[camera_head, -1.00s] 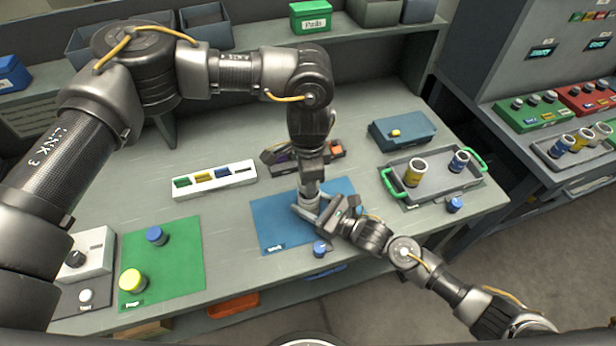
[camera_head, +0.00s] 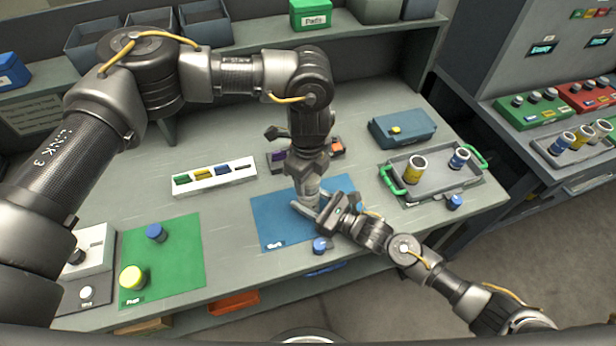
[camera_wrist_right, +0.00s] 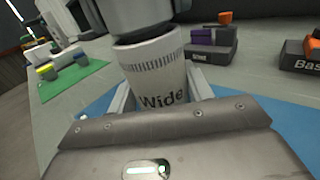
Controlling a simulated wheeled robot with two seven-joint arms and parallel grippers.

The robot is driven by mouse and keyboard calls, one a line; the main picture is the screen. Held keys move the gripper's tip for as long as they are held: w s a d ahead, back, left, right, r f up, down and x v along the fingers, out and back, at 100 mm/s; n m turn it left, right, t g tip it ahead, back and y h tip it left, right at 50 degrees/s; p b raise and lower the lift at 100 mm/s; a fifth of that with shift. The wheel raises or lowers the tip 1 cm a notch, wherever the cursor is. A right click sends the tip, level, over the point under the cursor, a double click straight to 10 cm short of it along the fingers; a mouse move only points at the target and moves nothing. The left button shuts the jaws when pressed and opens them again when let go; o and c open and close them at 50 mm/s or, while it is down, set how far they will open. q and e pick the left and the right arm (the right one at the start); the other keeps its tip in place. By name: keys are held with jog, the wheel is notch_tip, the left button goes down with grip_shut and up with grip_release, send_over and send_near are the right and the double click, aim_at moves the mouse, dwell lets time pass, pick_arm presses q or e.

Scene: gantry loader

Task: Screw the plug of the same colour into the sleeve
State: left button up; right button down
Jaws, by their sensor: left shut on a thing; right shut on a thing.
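A pale sleeve (camera_head: 311,187) marked "Wide" stands over the blue mat (camera_head: 270,224); it fills the middle of the right wrist view (camera_wrist_right: 157,75). My right gripper (camera_head: 318,208) is shut around its lower part. My left gripper (camera_head: 307,172) points down from directly above, shut at the sleeve's top end. What it holds is almost hidden; a dark ring shows at the sleeve's top in the wrist view, and I cannot tell its colour. A yellow plug (camera_head: 132,277) and a blue plug (camera_head: 156,233) stand on the green mat (camera_head: 185,270).
A blue-topped piece (camera_head: 320,244) stands at the blue mat's front edge, another (camera_head: 455,202) near the tray. The grey tray (camera_head: 436,189) holds a yellow-banded sleeve (camera_head: 415,170) and a blue-banded one (camera_head: 459,159). A white rack (camera_head: 214,179) and a blue box (camera_head: 402,130) stand behind.

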pick_arm(q)
jog(key=m, duration=0.7)
jog(key=shift+w+m, duration=0.1)
jog(key=shift+m, duration=0.2)
jog(key=m, duration=0.4)
jog(key=shift+m, duration=0.4)
jog(key=m, duration=0.7)
jog(key=shift+d, duration=0.1)
jog(key=m, duration=0.5)
jog(key=shift+m, duration=0.3)
jog(key=m, duration=2)
